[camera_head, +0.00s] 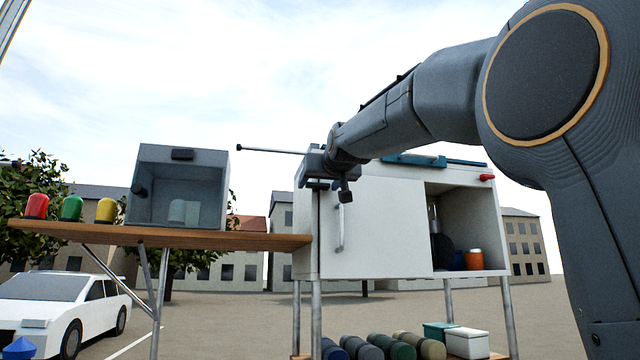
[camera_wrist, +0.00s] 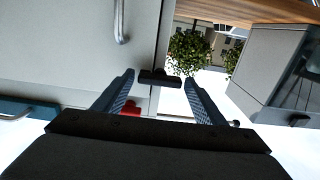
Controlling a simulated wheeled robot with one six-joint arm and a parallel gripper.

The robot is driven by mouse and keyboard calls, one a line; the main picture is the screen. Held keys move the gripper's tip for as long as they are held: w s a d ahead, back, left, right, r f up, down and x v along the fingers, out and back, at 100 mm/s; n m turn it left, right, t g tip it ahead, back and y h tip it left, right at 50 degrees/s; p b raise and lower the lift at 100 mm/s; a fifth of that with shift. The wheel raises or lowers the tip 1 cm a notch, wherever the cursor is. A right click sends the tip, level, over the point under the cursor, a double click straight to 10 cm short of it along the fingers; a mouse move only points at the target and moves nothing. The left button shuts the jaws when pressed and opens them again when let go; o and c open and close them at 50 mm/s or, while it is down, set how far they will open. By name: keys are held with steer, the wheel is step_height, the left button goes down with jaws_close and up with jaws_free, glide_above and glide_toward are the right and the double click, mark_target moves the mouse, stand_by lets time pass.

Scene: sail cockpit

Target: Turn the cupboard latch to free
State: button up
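The white cupboard (camera_head: 375,225) stands at centre on metal legs, its pale door closed over the left part, with a vertical metal handle (camera_head: 340,228). My gripper (camera_head: 335,188) is at the door's upper left corner. In the wrist view, its two fingers (camera_wrist: 160,88) are spread apart. A short black bar (camera_wrist: 160,78), which looks like the latch, shows between and just beyond the fingertips, at the door's edge. I cannot tell whether they touch it. A red part (camera_wrist: 130,107) is partly hidden behind one finger. In the head view, my gripper covers the latch area.
A wooden shelf (camera_head: 270,239) at left carries a grey box (camera_head: 180,153) with a clear front and red, green and yellow domes. A thin ball-tipped rod (camera_head: 270,150) sticks out left beside my gripper. Teal items lie on the cupboard top. The cupboard's right compartment is open.

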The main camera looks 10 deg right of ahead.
steer(key=c, duration=0.7)
steer(key=shift+c, duration=0.2)
steer(key=n+b, duration=0.2)
steer(key=n, duration=0.4)
steer(key=shift+n+b, duration=0.3)
steer(key=shift+b, duration=0.1)
steer(key=n+b, duration=0.1)
steer(key=n, duration=0.4)
steer(key=shift+f, duration=0.1)
steer(key=n+b, duration=0.1)
steer(key=n, duration=0.5)
steer(key=shift+n, duration=0.3)
